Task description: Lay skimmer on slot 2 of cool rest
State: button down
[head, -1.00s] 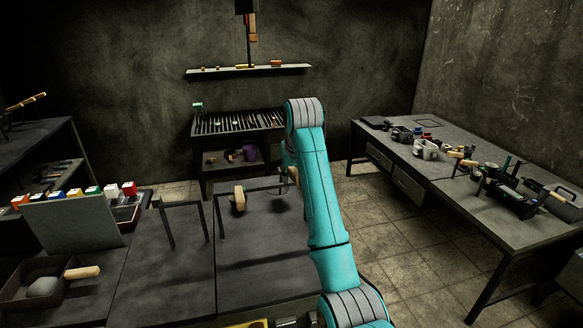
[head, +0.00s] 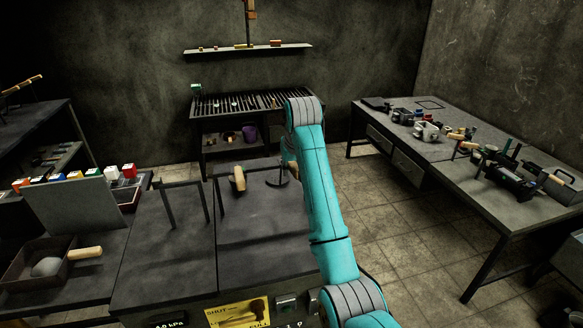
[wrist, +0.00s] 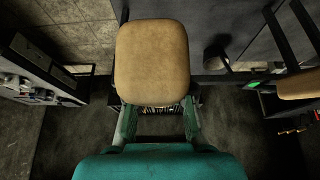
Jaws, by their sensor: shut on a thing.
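My gripper shows in the wrist view (wrist: 158,118), shut on a tan wooden block-like handle (wrist: 158,60), which I take for the skimmer's. In the head view my arm hides most of my gripper and this handle. A dark curved piece (head: 279,182) shows just left of my arm there, perhaps the skimmer's head; I cannot tell if it touches anything. A thin dark frame (head: 222,198) stands on the dark tabletop, with another wooden handle (head: 238,178) at its bar. This other handle also shows at the right of the wrist view (wrist: 298,85). I cannot make out the cool rest or its slot numbers.
A second frame (head: 168,212) stands to the left. A tray with a wooden-handled tool (head: 85,253) lies at far left. A slatted bench (head: 215,105) is at the back. A cluttered workbench (head: 480,215) is at right, with clear floor (head: 385,220) between.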

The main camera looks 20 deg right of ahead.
jog(key=shift+f, duration=0.2)
dwell(0.4)
jog(key=c, duration=0.9)
grip_release()
jog(key=shift+r, duration=0.1)
